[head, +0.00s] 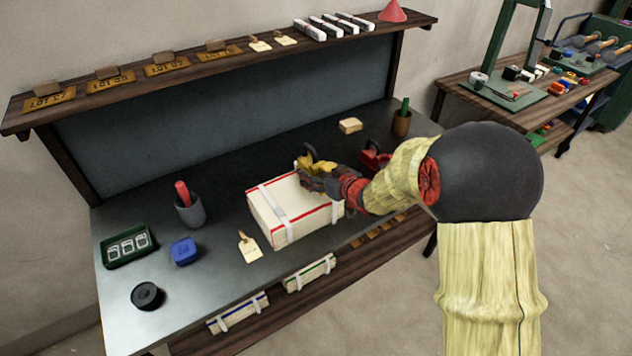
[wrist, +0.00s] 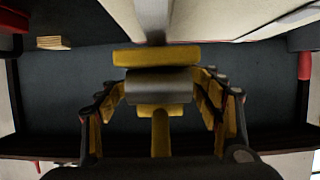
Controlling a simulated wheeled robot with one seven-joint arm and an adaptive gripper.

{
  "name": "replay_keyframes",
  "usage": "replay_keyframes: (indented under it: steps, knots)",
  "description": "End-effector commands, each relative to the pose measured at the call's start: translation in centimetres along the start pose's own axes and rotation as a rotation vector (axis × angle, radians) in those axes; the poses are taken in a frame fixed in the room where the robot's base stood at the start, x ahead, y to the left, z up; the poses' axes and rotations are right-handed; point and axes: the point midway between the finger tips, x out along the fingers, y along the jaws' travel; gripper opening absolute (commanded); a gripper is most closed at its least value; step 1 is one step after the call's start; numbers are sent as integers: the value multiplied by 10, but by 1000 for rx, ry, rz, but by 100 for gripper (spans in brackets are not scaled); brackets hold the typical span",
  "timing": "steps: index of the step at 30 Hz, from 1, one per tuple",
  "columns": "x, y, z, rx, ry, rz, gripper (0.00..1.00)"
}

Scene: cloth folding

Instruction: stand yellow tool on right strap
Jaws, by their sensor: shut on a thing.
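The yellow tool (head: 317,164) is between the fingers of my gripper (head: 318,178), above the right rear part of the cream package (head: 262,222). In the wrist view the tool (wrist: 155,57) has yellow parts and a grey middle, and my gripper (wrist: 158,95) has its fingers on both sides of it. The package has red edge lines and white straps. The left strap (head: 279,215) is clear in the head view; my gripper mostly hides the right strap there. A pale strap (wrist: 152,20) runs up to the tool in the wrist view; whether they touch cannot be told.
A red tool (head: 374,160) stands just behind my arm. A grey cup (head: 190,209), blue box (head: 184,251), green tray (head: 128,246), black roll (head: 146,295) and paper tag (head: 249,247) lie left of the package. A wooden block (head: 350,125) and brown cup (head: 401,122) are behind.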

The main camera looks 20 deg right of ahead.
Motion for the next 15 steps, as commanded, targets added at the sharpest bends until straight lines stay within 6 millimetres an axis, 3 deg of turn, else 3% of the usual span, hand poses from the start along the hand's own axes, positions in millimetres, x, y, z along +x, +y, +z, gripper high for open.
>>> replay_keyframes:
  steps: [3, 9, 15]
  knots:
    - [10, 1, 4, -1, 5, 0, 2]
    - [20, 1, 29, -1, 4, 1, 2]
    - [21, 1, 30, -2, 6, 1, 2]
